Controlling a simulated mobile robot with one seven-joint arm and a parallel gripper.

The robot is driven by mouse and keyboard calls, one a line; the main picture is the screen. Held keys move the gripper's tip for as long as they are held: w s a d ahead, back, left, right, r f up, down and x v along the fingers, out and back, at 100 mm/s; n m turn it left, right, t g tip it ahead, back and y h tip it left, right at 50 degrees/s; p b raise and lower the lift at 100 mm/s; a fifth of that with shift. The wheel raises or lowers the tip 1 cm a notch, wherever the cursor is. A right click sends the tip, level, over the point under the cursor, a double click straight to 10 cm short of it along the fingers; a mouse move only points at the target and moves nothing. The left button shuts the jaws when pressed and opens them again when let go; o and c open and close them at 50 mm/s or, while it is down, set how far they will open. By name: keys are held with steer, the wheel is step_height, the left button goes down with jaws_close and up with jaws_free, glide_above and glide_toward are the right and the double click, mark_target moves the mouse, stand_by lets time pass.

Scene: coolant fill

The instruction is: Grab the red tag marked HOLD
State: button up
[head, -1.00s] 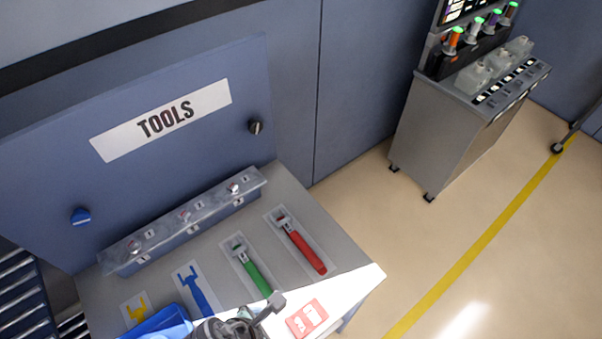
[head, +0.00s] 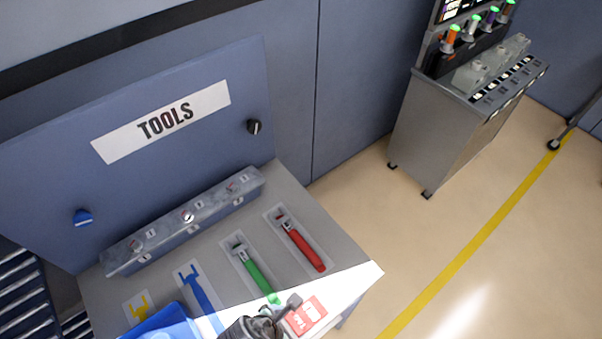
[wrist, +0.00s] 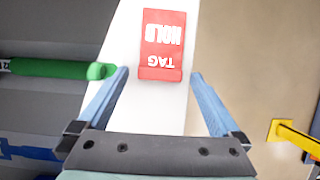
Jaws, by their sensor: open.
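The red tag (head: 306,316) with white lettering lies flat on the bright front right corner of the tool bench in the head view. In the wrist view the tag (wrist: 162,45) reads HOLD and TAG upside down, on a white surface. My gripper (wrist: 160,73) is open, with one blue-grey finger to each side of the tag's lower part in the picture. Nothing is held between the fingers. I cannot tell how high they are above the tag. In the head view my gripper (head: 282,312) is just left of the tag, partly cut off by the lower edge.
A green-handled tool (head: 256,271) and a red-handled tool (head: 303,247) lie on the bench near the tag. A blue tool (head: 200,292) and a blue bin (head: 160,325) are farther left. Open floor lies right of the bench.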

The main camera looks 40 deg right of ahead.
steer(key=c, duration=1.3)
